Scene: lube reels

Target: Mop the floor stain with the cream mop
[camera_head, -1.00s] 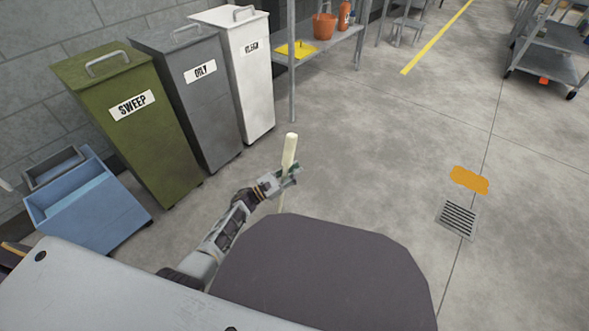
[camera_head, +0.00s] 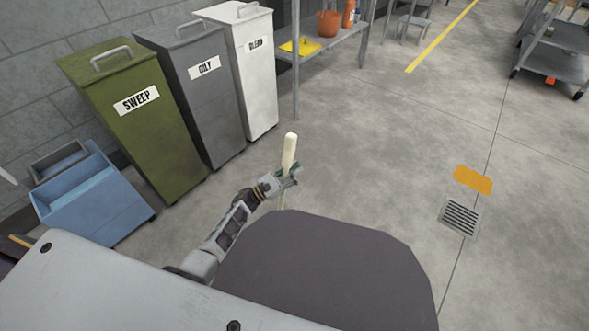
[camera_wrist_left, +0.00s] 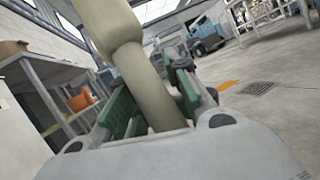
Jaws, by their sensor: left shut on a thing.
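My left gripper (camera_head: 288,178) is shut on the cream mop's handle (camera_head: 290,150), which stands nearly upright in front of my body. In the left wrist view the handle (camera_wrist_left: 138,75) passes between the green-padded fingers (camera_wrist_left: 150,105). The mop's head is hidden below my body in the head view. An orange patch (camera_head: 473,180) lies flat on the floor at the right, well apart from the gripper; it looks like the floor stain. It also shows small in the left wrist view (camera_wrist_left: 227,85). My right gripper is not in view.
A floor drain grate (camera_head: 460,217) lies just below the orange patch. Green SWEEP (camera_head: 150,150), grey OILY (camera_head: 205,110) and white CLEAN (camera_head: 250,85) bins line the left wall, with a blue bucket (camera_head: 95,205) beside them. A shelf stands behind. The middle floor is clear.

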